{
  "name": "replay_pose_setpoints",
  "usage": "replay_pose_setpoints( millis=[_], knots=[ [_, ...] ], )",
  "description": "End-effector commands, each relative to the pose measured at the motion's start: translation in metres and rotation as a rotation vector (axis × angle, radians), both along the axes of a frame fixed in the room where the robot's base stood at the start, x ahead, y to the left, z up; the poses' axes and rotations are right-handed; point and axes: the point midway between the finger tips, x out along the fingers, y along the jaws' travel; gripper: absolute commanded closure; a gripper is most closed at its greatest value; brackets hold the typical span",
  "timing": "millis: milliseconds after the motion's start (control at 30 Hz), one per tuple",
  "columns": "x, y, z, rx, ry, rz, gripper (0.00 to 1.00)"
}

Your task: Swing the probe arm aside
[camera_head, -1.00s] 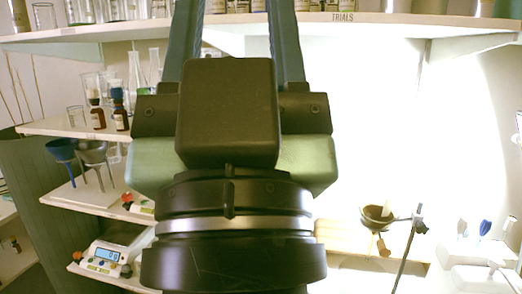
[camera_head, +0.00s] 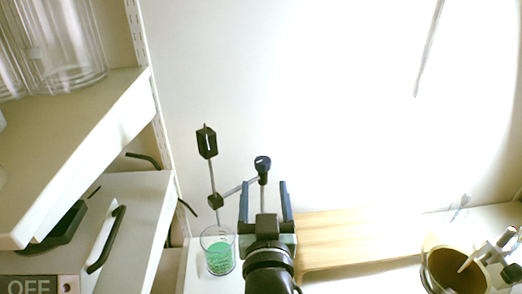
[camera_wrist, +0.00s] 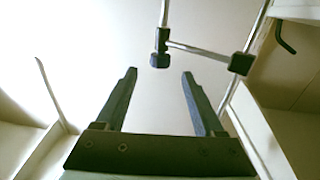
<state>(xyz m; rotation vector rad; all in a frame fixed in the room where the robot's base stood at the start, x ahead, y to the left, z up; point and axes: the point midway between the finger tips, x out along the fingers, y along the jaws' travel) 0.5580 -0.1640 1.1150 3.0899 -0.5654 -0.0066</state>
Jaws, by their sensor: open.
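The probe arm (camera_head: 238,189) is a thin bar between a dark-topped upright post (camera_head: 263,170) and a black clamp block (camera_head: 215,201). A slim rod with a black head (camera_head: 207,142) passes through that block, above a glass beaker of green contents (camera_head: 218,255). My gripper (camera_head: 264,184) is open and empty, its fingers pointing up in the picture on either side of the post; depth is unclear. The post's lower part is hidden.
A shelf with glass jars (camera_head: 60,50) and a grey-white appliance (camera_head: 120,215) with a black handle stand at left. A wooden board (camera_head: 345,237) lies right of my gripper. A brown bowl (camera_head: 455,272) stands at lower right.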

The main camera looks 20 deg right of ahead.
Motion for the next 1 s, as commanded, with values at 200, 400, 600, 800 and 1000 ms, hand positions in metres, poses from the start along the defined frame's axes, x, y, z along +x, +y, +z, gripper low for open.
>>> replay_pose_setpoints(
  millis=[200,400,600,800,1000],
  knots=[
    [0.036,-0.014,0.004,0.003,-0.003,-0.002,0.3],
    [0.069,-0.027,0.004,0.002,-0.004,-0.002,0.3],
    [0.094,-0.036,0.003,0.002,-0.003,0.0,0.3],
    [0.107,-0.04,0.003,0.002,-0.004,0.001,0.3],
    [0.109,-0.041,0.002,0.0,-0.003,0.001,0.3]
  ],
)
